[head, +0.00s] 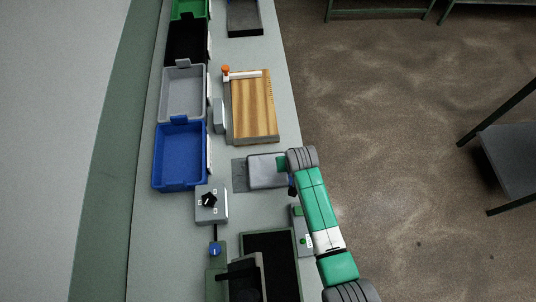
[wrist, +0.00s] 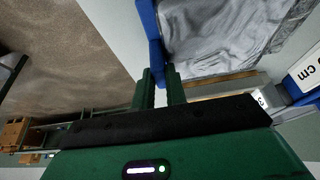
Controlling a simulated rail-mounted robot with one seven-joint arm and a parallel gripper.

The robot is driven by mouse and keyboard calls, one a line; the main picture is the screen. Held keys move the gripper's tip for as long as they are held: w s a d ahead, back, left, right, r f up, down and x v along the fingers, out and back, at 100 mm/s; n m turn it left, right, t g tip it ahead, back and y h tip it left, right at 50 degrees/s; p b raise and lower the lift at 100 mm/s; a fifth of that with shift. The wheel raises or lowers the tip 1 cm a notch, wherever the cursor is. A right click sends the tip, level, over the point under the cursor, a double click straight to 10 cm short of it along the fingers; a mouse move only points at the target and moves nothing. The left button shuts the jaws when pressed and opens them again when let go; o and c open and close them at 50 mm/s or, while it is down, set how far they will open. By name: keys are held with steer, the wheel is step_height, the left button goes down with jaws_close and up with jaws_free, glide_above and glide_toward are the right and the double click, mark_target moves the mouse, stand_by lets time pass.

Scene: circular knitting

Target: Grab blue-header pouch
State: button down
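The pouch (wrist: 215,35) is a shiny grey, wrinkled bag with a blue header strip (wrist: 151,30) along its left edge in the wrist view. In the head view a flat grey piece (head: 265,172) on the bench, beside my gripper (head: 288,170), appears to be this pouch; my arm partly covers its right end. In the wrist view my gripper's two green fingers (wrist: 160,80) stand a small gap apart, with the near end of the blue header at or between their tips. Whether they touch it is not clear.
A wooden board (head: 254,105) lies beyond the pouch. Blue (head: 180,157), grey (head: 183,93) and green (head: 188,8) bins line the bench's left side. A box with a black knob (head: 210,204) stands left of the pouch.

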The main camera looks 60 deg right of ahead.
step_height(320, 180, up, 10)
stand_by(0.6)
